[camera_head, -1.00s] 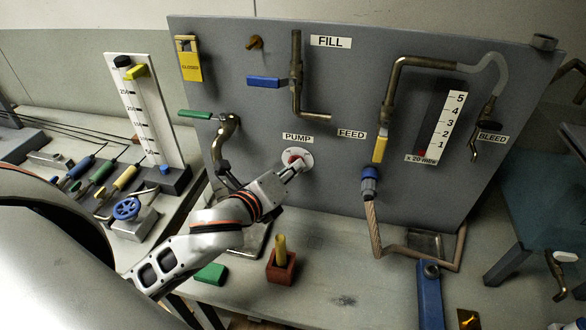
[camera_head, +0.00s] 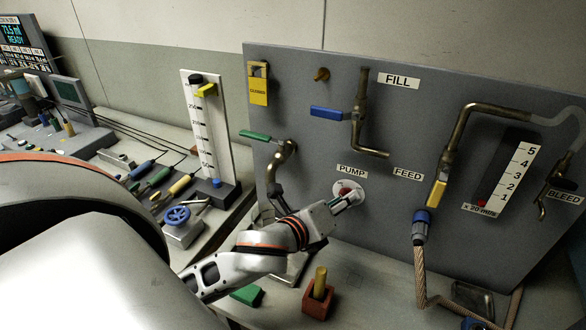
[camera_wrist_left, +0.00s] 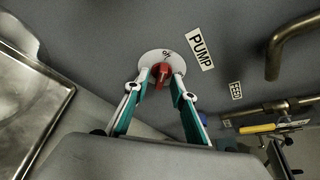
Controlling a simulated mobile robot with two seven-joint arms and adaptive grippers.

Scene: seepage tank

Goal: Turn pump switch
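The pump switch is a red knob (camera_wrist_left: 162,74) on a round white plate (camera_wrist_left: 161,62) beside the PUMP label (camera_wrist_left: 200,47), on the grey upright panel. In the head view the plate (camera_head: 349,192) sits just below its PUMP label (camera_head: 351,171). My left gripper (camera_head: 345,199) reaches the switch from the lower left. In the left wrist view its fingertips (camera_wrist_left: 162,80) stand on either side of the red knob, apart, with what look like narrow gaps. Contact is not clear. The knob is mostly hidden in the head view. My right gripper is not in view.
A green-handled valve (camera_head: 280,150) and pipe stand left of the switch, close to my left arm. A red block with a yellow peg (camera_head: 319,293) stands on the bench below. A blue hose fitting (camera_head: 420,227) hangs to the right. A white gauge column (camera_head: 207,130) stands left.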

